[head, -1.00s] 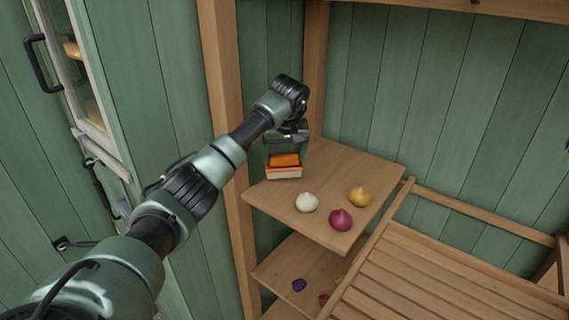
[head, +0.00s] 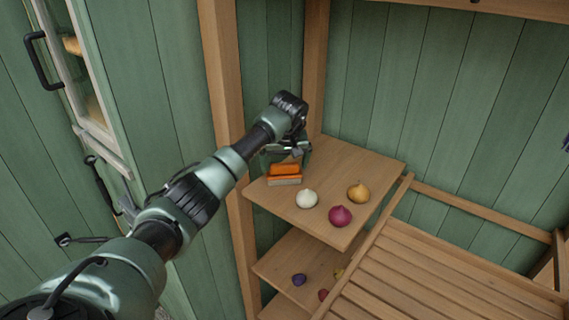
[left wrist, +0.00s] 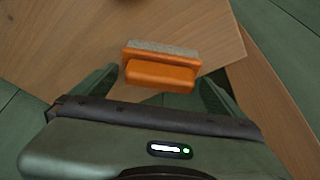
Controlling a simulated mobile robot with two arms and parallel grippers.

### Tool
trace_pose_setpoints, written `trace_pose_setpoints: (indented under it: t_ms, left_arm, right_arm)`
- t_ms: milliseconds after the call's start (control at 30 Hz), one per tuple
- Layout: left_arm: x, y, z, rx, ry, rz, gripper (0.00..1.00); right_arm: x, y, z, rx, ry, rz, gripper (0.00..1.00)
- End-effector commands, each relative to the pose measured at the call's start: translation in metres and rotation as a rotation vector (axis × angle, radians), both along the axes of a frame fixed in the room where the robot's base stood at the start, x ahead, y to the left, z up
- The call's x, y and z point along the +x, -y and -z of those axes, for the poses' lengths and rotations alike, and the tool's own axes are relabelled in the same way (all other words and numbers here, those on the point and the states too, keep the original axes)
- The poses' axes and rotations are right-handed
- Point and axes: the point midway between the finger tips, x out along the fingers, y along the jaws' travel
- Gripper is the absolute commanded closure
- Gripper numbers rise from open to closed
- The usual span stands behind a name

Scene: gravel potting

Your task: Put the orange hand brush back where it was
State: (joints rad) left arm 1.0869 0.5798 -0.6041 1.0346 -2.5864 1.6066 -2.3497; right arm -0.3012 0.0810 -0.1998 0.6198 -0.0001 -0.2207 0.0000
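The orange hand brush (head: 285,170), with pale bristles along its lower side, is at the left corner of the upper wooden shelf (head: 345,165). My left gripper (head: 285,157) is over it, pointing down. In the left wrist view the brush (left wrist: 160,74) lies between the two fingers, one close against each end, and the gripper looks shut on it. The bristles are at or very near the shelf board; whether the board bears the brush's weight is hard to tell. My right gripper is not in view.
A white onion (head: 306,198), a red onion (head: 340,215) and a yellow onion (head: 358,192) stand just right of the brush. A wooden post (head: 225,110) rises left of the shelf. A lower shelf (head: 285,262) holds small bulbs. A slatted bench (head: 430,275) lies right.

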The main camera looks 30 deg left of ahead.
Motion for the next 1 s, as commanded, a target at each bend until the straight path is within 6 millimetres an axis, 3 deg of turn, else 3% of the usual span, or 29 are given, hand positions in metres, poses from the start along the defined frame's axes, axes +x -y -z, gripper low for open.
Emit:
trace_pose_setpoints:
  t_ms: [167,267,700,1000]
  left_arm:
    - [-0.001,0.001,-0.008,0.001,0.002,0.000,0.00]
    - [-0.005,0.004,-0.022,0.002,0.006,0.001,0.00]
    - [-0.030,0.026,-0.102,0.001,0.003,-0.001,0.00]
    - [-0.035,0.030,-0.114,0.001,-0.001,0.000,0.00]
  right_arm:
    - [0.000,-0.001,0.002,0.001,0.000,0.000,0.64]
    - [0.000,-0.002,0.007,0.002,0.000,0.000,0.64]
    - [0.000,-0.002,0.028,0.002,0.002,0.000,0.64]
    - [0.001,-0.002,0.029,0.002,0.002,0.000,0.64]
